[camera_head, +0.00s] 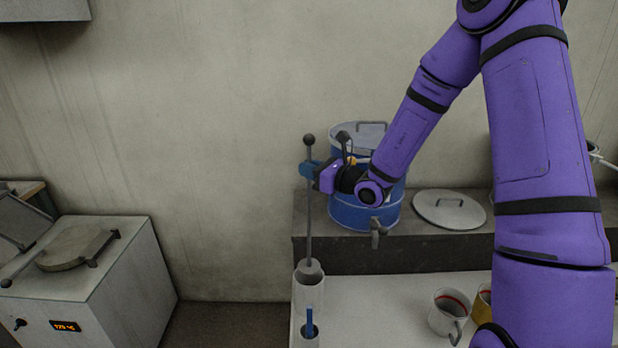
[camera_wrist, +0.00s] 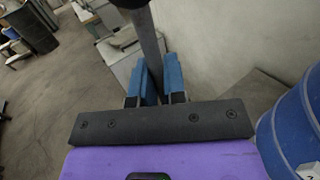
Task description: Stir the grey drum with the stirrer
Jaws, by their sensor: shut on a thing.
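The stirrer (camera_head: 309,225) is a long upright grey rod with a dark ball on top and a wider grey piece at its lower end. That lower end is at the mouth of a pale cylindrical holder (camera_head: 307,293) at the counter's left edge; how deep it sits is hidden. My gripper (camera_head: 309,170) is shut on the rod's upper part. In the wrist view the rod (camera_wrist: 148,38) stands between the blue fingers (camera_wrist: 159,82). A dark grey drum (camera_wrist: 33,28) stands far off at the wrist view's upper left; I cannot tell if it is the task's drum.
A blue drum (camera_head: 364,212) with a tap stands on a raised ledge behind my gripper. A round lid (camera_head: 449,209) lies beside it. A second pale holder (camera_head: 306,341) and mugs (camera_head: 446,312) are on the counter. A grey cabinet (camera_head: 100,285) stands left, across a floor gap.

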